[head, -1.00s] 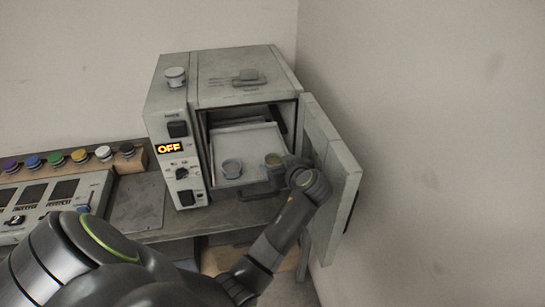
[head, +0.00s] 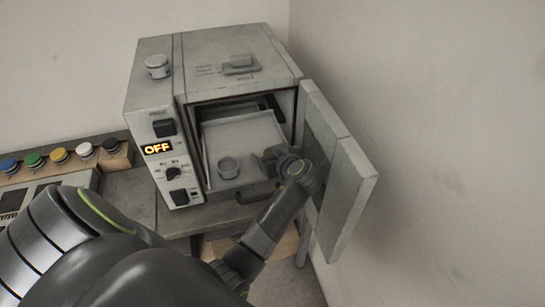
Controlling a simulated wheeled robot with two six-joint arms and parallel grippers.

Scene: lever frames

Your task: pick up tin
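A small round grey tin (head: 228,168) stands on the pulled-out tray (head: 212,143) of the open oven. My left gripper (head: 266,160) is over the right part of the tray, to the right of this tin and apart from it. The gripper is small and dark here, seen from behind, and I cannot tell whether its fingers are open or shut. A second tin showed at this spot earlier; I cannot make it out now, as the gripper covers that place. My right gripper is not in view.
The grey oven (head: 232,65) has its door (head: 345,200) swung open on the right, close beside my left wrist. Its display reads OFF. A rack of coloured knobs (head: 60,156) stands at the left. A bare wall lies to the right.

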